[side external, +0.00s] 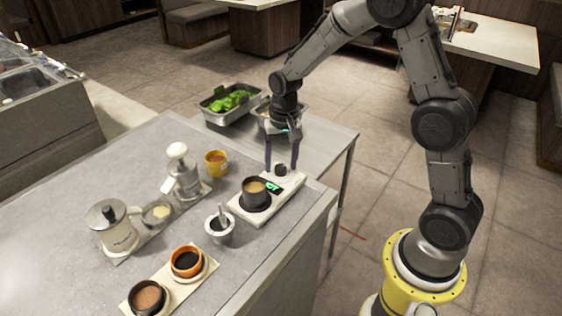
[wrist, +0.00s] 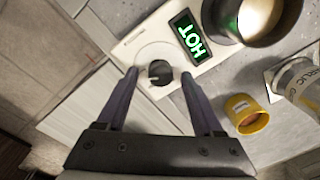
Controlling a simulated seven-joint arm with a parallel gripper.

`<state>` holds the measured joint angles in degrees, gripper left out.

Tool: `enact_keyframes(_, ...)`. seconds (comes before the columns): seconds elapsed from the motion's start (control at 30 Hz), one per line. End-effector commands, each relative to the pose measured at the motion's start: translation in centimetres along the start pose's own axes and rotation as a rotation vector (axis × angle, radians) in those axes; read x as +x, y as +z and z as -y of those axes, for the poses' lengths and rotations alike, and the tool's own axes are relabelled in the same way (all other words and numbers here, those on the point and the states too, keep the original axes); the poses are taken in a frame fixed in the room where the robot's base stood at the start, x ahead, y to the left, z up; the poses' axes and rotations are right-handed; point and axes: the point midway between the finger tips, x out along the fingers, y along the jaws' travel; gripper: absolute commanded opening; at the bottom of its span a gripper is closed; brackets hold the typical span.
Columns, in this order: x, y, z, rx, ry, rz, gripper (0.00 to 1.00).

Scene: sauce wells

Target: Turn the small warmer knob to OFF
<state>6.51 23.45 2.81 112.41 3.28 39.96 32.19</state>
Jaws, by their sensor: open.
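The small warmer (side external: 240,207) is a white slab on the counter near its right edge; it also shows in the wrist view (wrist: 126,45). Its dark knob (side external: 281,170) sits at the slab's far end; in the wrist view the knob (wrist: 159,72) has a light pointer mark towards its lower left. A green lit display (wrist: 190,37) reads HOT. A dark pot (side external: 256,194) of brown sauce stands on the warmer. My gripper (side external: 281,168) points down, open, with its fingers on either side of the knob. In the wrist view my gripper (wrist: 158,76) shows gaps between both fingers and the knob.
A yellow cup (side external: 216,162), a mortar with pestle (side external: 220,226), a bottle (side external: 182,175) and a lidded jug (side external: 113,228) stand left of the warmer. Two sauce cups (side external: 186,262) are on a front tray. A metal tray of greens (side external: 231,104) is behind.

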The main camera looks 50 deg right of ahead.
Motion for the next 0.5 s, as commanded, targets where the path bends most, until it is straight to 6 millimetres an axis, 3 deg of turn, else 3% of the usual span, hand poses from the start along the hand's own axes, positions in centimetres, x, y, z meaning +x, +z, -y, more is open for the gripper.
enact_keyframes(0.27, 0.14, 0.0, 0.01, 0.0, -0.001, -0.001, 0.69)
enact_keyframes(0.5, 0.11, -0.01, 0.01, 0.0, -0.001, -0.001, 0.27)
